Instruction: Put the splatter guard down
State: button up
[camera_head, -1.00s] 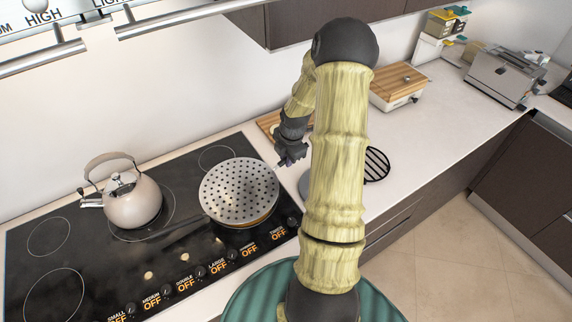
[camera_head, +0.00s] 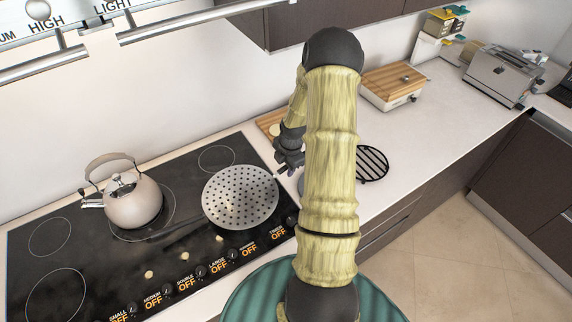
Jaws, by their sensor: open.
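The splatter guard (camera_head: 240,197) is a round, grey, perforated metal disc at the right side of the black cooktop. It looks nearly flat and covers whatever is directly beneath it. My gripper (camera_head: 285,171) is open beside the guard's upper right edge, at the cooktop's right border. My arm hides part of the counter to the right.
A kettle (camera_head: 133,202) stands on the cooktop (camera_head: 95,258) to the left. A black round grate (camera_head: 372,163) lies on the counter right of my arm. A wooden-topped box (camera_head: 394,87) stands farther back. The counter (camera_head: 440,125) beyond is largely clear.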

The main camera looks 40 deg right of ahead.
notch_tip(320, 180, up, 12)
jog(key=s+b, duration=0.1)
jog(key=s, duration=0.1)
jog(key=shift+b, duration=0.3)
jog(key=shift+s, duration=0.1)
dwell(0.5)
jog(key=s+a+r+m, duration=0.2)
jog(key=s+a+m, duration=0.2)
jog(key=a+m, duration=0.2)
jog(key=s+a+r+m, duration=0.2)
jog(key=a+m, duration=0.4)
jog(key=a, duration=0.3)
jog(key=s+a+r+m, duration=0.2)
jog(key=s+a+m, duration=0.3)
jog(key=a, duration=0.3)
jog(key=shift+s+a+r+m, duration=0.25)
jog(key=shift+s+r+m, duration=0.1)
jog(key=shift+m, duration=0.15)
